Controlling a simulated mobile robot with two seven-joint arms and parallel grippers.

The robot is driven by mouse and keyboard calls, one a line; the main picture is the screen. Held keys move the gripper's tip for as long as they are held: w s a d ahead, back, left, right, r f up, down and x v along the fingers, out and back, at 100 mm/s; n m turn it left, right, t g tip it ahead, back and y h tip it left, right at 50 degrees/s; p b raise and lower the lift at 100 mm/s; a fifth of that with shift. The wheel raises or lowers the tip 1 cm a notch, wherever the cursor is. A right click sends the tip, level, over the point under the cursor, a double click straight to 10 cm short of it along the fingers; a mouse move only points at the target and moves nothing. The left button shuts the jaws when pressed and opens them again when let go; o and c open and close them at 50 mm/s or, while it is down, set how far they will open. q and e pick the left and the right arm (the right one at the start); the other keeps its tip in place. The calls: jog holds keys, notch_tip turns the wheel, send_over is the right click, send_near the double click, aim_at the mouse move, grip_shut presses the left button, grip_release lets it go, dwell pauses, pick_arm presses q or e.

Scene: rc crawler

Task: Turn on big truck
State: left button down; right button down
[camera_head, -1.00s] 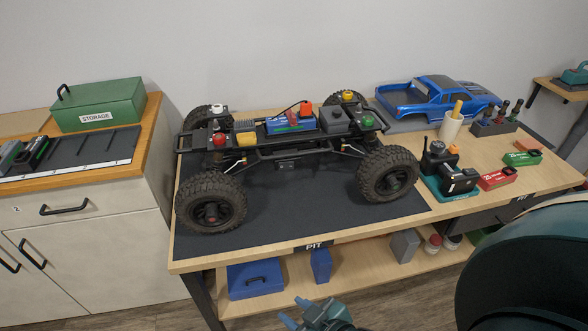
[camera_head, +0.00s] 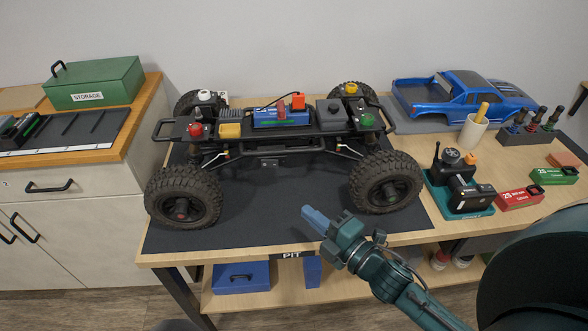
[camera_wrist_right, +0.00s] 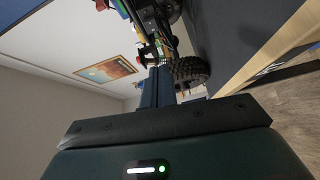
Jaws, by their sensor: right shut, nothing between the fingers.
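The big truck is a bare crawler chassis (camera_head: 275,145) with large black tyres, standing on the dark mat of the workbench. It carries a blue battery pack (camera_head: 281,117), an orange-red block (camera_head: 298,102), a yellow block (camera_head: 230,131) and coloured caps at its corners. My right gripper (camera_head: 315,218) is shut and empty, in front of the truck near the mat's front edge, apart from it. In the right wrist view the shut fingers (camera_wrist_right: 158,88) point towards part of the truck and a tyre (camera_wrist_right: 189,71). My left gripper does not show.
The workbench (camera_head: 160,258) has a front edge marked PIT. At its right are a black-and-teal device (camera_head: 462,185), red and green packs (camera_head: 519,198), a cup (camera_head: 473,131) and a blue truck body (camera_head: 460,98). A green storage box (camera_head: 95,82) stands at left. The mat before the truck is clear.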

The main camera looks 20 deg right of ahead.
jog(key=shift+w+d+r+n, duration=0.25)
jog(key=shift+d+n, duration=0.1)
jog(key=shift+n, duration=0.35)
jog(key=shift+w+a, duration=0.1)
jog(key=p, duration=0.1)
send_near(271, 164)
jog(key=w+a, duration=0.2)
jog(key=a, duration=0.2)
jog(key=shift+w+d+f+p, duration=0.15)
jog(key=shift+w+d, duration=0.25)
jog(key=shift+w, duration=0.2)
jog(key=shift+w+d+p, duration=0.15)
jog(key=shift+w+d, duration=0.25)
jog(key=shift+w, duration=0.2)
jog(key=shift+w+d+f, duration=0.1)
jog(key=shift+w+d, duration=0.1)
jog(key=shift+w, duration=0.3)
jog(key=shift+y, duration=0.3)
